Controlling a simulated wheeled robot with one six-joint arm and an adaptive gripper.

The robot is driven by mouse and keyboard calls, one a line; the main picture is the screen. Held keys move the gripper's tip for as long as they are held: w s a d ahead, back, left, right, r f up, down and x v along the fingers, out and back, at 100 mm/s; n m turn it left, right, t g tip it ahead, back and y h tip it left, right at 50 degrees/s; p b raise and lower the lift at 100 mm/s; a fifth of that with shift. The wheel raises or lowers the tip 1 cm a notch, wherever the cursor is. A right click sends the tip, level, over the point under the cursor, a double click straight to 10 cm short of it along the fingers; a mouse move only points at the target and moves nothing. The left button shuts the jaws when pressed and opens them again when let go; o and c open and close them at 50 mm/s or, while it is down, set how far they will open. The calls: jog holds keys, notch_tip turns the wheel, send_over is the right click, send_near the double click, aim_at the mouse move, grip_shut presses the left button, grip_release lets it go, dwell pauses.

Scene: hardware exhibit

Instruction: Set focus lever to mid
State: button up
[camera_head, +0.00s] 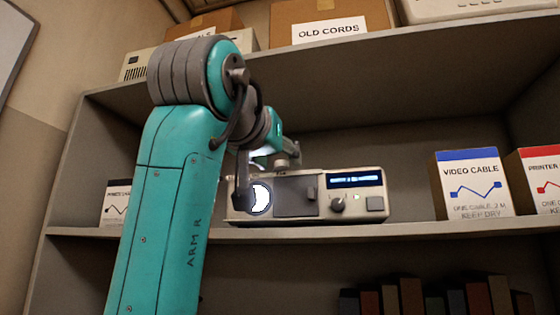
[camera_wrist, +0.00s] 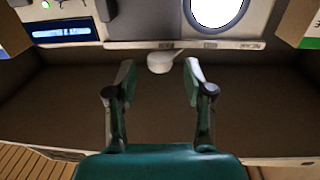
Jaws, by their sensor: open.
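A beige projector-like device (camera_head: 290,212) stands on the middle shelf, with a lit round lens (camera_head: 260,198), a blue display (camera_head: 355,180) and a dark knob (camera_head: 338,204) on its front. My gripper (camera_wrist: 159,78) is open, one finger on each side of the lever, with visible gaps. In the head view my arm hides part of the device's left side, and the fingertips are hard to make out.
The upper shelf (camera_head: 420,42) lies close above my arm. A video cable box (camera_head: 472,184) and a printer cable box (camera_head: 540,180) stand to the right, another box (camera_head: 115,204) to the left. The shelf right of the device is partly clear.

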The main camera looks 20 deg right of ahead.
jog(key=shift+x, duration=0.95)
grip_shut()
jog(key=shift+a, duration=0.25)
jog(key=shift+w+a+m+g+h, duration=0.4)
jog(key=shift+a+m+g+h, duration=0.35)
jog(key=shift+a+g, duration=0.15)
jog(key=shift+w+a+m+g+h, duration=0.4)
jog(key=shift+a+m+g+h, duration=0.3)
jog(key=shift+a+g, duration=0.2)
jog(key=shift+w+a+m+g+h, duration=0.4)
jog(key=shift+a+m+g+h, duration=0.3)
jog(key=shift+a+g, duration=0.2)
